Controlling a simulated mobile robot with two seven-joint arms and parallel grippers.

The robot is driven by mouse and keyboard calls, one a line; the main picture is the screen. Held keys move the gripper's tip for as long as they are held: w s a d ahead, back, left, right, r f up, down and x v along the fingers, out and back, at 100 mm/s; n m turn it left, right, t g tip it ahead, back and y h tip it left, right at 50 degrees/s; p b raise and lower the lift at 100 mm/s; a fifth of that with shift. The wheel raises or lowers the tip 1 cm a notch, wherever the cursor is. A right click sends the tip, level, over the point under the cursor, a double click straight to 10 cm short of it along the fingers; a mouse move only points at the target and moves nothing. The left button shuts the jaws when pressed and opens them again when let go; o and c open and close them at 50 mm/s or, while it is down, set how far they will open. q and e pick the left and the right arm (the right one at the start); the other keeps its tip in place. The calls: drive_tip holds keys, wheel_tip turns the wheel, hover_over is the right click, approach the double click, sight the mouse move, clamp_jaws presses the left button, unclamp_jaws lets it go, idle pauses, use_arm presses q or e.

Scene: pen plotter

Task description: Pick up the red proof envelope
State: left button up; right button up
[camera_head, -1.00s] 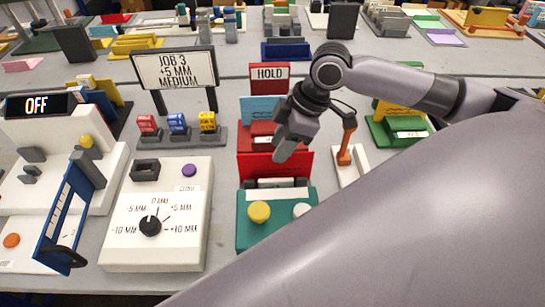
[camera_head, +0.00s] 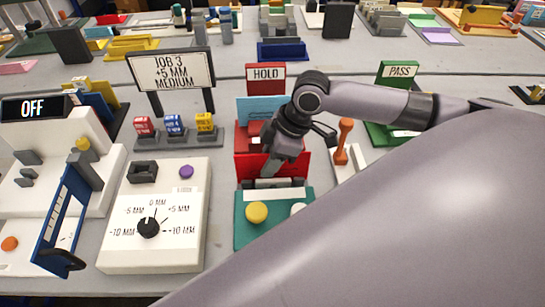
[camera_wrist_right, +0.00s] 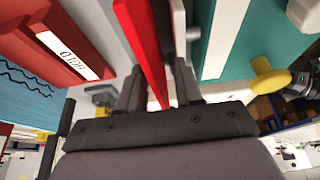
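The red proof envelope (camera_head: 244,167) stands upright at the back of the teal device (camera_head: 280,232), behind its slotted holder. My right gripper (camera_head: 270,168) points down at the envelope from above and partly hides it. In the right wrist view the envelope (camera_wrist_right: 143,45) shows edge-on as a red strip running between the two fingers of the gripper (camera_wrist_right: 158,85). The fingers are apart, one on each side of it, with a gap visible on the right side. My left gripper is in neither view.
The red HOLD tray (camera_head: 266,78) with a blue card stands just behind. An orange-handled tool (camera_head: 345,140) stands to the right, near the green PASS tray (camera_head: 395,100). A white dial box (camera_head: 180,240) is to the left. My arm covers the lower right.

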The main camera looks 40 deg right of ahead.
drive_tip(key=shift+c, duration=0.4)
clamp_jaws()
drive_tip(key=shift+f, duration=0.1)
